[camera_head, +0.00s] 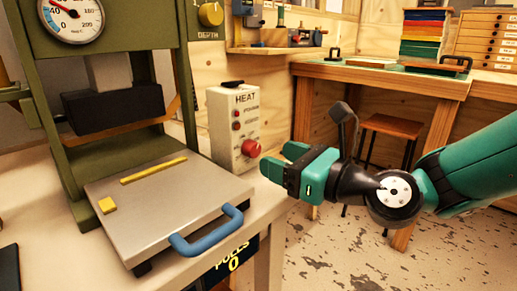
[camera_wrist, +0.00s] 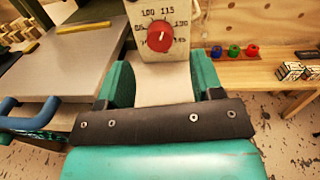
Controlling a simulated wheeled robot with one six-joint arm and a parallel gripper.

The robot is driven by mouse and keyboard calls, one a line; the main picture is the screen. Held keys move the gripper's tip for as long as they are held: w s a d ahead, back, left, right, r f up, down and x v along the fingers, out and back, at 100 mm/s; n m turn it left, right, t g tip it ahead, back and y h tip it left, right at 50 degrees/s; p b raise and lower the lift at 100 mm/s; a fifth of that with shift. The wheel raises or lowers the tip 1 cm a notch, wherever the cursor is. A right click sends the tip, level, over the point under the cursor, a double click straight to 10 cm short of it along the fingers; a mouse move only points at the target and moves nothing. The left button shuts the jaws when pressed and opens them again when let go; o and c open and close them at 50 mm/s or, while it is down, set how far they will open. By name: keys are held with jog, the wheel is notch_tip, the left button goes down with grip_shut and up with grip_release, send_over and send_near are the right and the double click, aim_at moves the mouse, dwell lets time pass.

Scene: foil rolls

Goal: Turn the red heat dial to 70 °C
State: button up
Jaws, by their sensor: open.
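The red heat dial (camera_head: 251,148) sits low on the front of a cream box marked HEAT (camera_head: 236,120). In the wrist view the dial (camera_wrist: 160,36) is face-on, inside a printed scale with 100 and 115 above it and 145 at lower right. A small pale mark shows on the dial, but its exact setting is too small to read. My gripper (camera_head: 281,161) is just in front of the dial, apart from it. In the wrist view its two green fingers (camera_wrist: 162,78) are spread with nothing between them, and the dial lies beyond the tips.
A green press (camera_head: 125,25) with a gauge stands left of the box. A metal plate (camera_head: 160,205) with a blue handle (camera_head: 208,238) lies before it on the bench. A wooden workbench (camera_head: 390,82) and stool (camera_head: 390,125) stand behind. Red, green and blue items (camera_wrist: 233,51) sit right.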

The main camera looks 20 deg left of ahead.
aim_at(256, 150)
jog(key=x, duration=0.5)
jog(key=shift+w+a, duration=0.15)
jog(key=shift+a, duration=0.15)
jog(key=c, duration=0.9)
